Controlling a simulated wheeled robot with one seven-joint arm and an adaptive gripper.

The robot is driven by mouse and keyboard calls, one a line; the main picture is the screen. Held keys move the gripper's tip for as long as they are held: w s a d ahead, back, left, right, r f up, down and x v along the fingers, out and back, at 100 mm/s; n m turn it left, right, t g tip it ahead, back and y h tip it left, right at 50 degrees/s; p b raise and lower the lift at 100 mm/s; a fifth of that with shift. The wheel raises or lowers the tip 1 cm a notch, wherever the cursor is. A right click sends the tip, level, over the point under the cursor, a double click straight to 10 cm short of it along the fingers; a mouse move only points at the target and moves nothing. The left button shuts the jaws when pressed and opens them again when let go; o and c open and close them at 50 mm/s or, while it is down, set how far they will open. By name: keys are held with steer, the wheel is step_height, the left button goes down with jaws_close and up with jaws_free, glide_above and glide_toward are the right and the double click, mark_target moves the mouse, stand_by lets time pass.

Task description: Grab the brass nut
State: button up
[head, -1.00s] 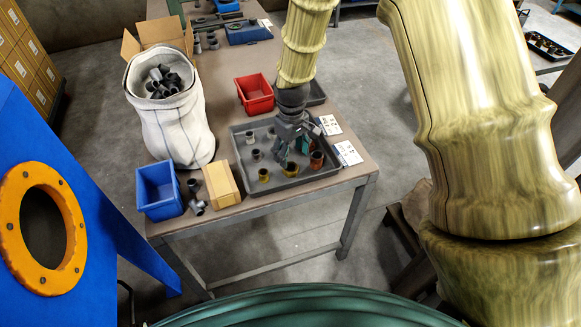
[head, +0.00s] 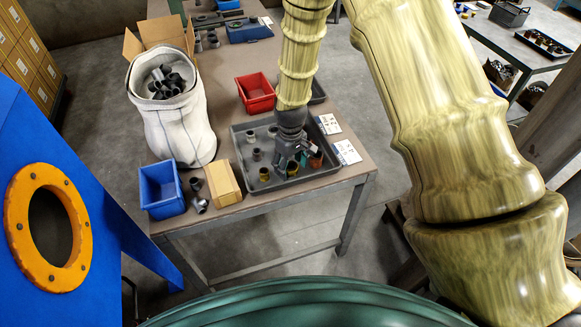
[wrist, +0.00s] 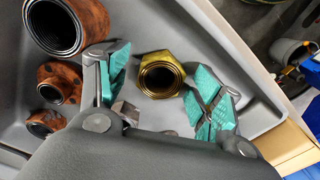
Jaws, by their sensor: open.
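The brass nut (wrist: 160,76) is a hexagonal golden ring with a dark threaded hole. In the wrist view it sits on the grey tray floor, between the two teal-padded fingers of my gripper (wrist: 164,92). The fingers stand apart, with a visible gap on each side of the nut. In the head view my gripper (head: 284,158) is low over the grey tray (head: 240,152), and a brass piece (head: 292,168) shows partly beside the fingers. Another brass-coloured piece (head: 264,174) stands to the left in the tray.
Rusty copper-coloured fittings (wrist: 66,26) stand close to the left finger. Several grey fittings stand in the tray. A red bin (head: 256,94), a blue bin (head: 161,188), a tan block (head: 222,183) and a white sack (head: 178,130) surround the tray on the table.

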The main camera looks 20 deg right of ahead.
steer(key=c, duration=1.1)
steer(key=shift+c, duration=0.8)
steer(key=shift+r, duration=0.15)
